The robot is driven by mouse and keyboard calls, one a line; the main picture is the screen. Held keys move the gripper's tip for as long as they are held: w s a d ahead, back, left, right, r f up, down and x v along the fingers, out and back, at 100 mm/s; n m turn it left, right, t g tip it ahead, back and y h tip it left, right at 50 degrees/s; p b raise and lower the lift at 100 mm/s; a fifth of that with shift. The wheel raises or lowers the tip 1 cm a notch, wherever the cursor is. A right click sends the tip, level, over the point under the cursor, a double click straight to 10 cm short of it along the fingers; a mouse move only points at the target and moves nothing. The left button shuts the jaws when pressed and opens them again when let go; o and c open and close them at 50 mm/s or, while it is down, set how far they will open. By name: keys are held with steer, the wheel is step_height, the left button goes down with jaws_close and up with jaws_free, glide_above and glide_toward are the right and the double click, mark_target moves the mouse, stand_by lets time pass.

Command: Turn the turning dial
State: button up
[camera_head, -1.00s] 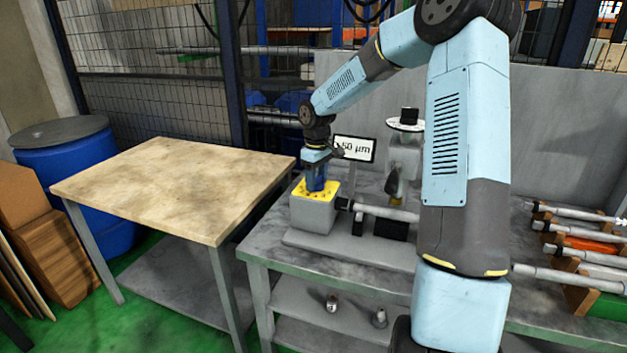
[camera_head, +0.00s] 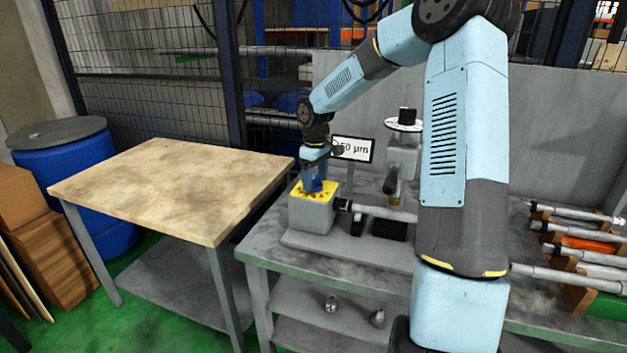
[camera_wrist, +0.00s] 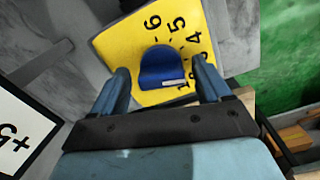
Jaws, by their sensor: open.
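The turning dial is a blue knob (camera_wrist: 162,68) on a yellow plate with black numbers (camera_wrist: 130,50), seen in the wrist view. The plate (camera_head: 327,191) tops a grey box (camera_head: 312,215) on the grinder in the head view. My gripper (camera_wrist: 163,80) is open, with one finger on each side of the blue knob; I cannot tell if they touch it. In the head view my gripper (camera_head: 314,185) points down at the plate and hides most of the knob. A display (camera_head: 353,149) reading about 50 µm stands behind it.
A round white dial (camera_head: 404,125) on a grey post stands to the right of the display. A shaft (camera_head: 385,212) runs right from the box. Several shafts lie on a rack (camera_head: 575,265) at the right. A wooden table (camera_head: 165,190) at the left is bare.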

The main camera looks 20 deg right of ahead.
mark_target(315, 177)
step_height(315, 177, up, 13)
stand_by(0.4)
steer(key=s+a+r+m+t+h, duration=0.15)
steer(key=s+r, duration=0.25)
steer(key=s, duration=0.6)
steer(key=s+a+r+m+t, duration=0.15)
steer(key=s+r, duration=0.25)
steer(key=s, duration=0.5)
steer(key=s+d+m+t, duration=0.1)
steer(key=s+m, duration=0.1)
steer(key=s, duration=0.7)
steer(key=s+d+f+m+t+y, duration=0.1)
steer(key=s+m, duration=0.1)
steer(key=s, duration=0.7)
steer(key=shift+s+f+m+t, duration=0.15)
steer(key=shift+f+m+t, duration=0.15)
steer(key=shift+m, duration=0.1)
steer(key=shift+d+y, duration=0.1)
steer(key=shift+y, duration=0.15)
